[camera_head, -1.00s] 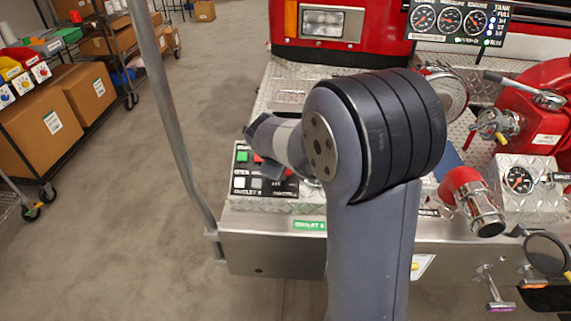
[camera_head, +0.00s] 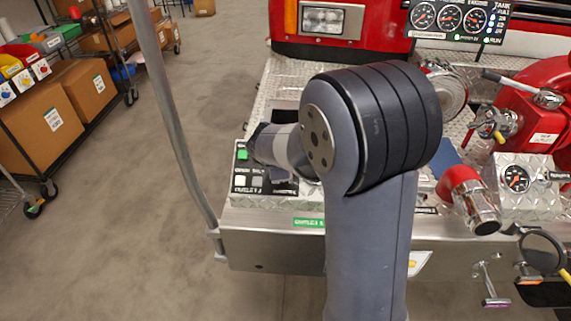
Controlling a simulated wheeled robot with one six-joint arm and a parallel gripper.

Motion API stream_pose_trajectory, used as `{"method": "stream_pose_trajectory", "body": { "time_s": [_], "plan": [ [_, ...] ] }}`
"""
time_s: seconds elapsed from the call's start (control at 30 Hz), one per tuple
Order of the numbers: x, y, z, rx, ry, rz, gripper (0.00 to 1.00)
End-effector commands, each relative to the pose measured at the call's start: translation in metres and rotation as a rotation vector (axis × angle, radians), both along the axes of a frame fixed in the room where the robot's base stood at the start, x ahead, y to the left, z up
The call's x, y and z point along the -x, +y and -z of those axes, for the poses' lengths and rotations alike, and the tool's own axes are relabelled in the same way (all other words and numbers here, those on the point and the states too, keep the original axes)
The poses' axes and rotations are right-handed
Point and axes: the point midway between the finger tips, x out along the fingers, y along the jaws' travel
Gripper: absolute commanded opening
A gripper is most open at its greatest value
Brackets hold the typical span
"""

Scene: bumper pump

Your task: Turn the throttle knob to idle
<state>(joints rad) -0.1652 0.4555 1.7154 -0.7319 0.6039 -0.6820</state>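I cannot make out the throttle knob; my own arm covers the middle of the bumper deck. My gripper (camera_head: 256,142) is in the head view at the left end of the bumper, over the upper part of a black button panel (camera_head: 241,169). Its fingers are mostly hidden behind my wrist, so I cannot tell if they are open or shut, or touching anything. A green button (camera_head: 242,154), a white button (camera_head: 240,180) and a grey button (camera_head: 257,181) show on the panel.
A gauge panel (camera_head: 457,20) stands at the back right. A red elbow pipe (camera_head: 461,186), a single gauge (camera_head: 515,178) and a red pump body (camera_head: 545,105) fill the right. A grey upright pole (camera_head: 178,140) stands left of the bumper. A shelf with boxes (camera_head: 40,125) is at far left.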

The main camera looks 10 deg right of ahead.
Motion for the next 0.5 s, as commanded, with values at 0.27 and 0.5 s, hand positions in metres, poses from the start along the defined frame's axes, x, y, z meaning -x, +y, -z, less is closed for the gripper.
{"method": "stream_pose_trajectory", "body": {
  "time_s": [0.27, 0.5],
  "plan": [
    [0.0000, 0.0005, 0.0002, 0.002, 0.001, -0.006, 0.16],
    [0.0000, 0.0004, 0.0003, 0.002, 0.001, -0.006, 0.51]
  ]
}}
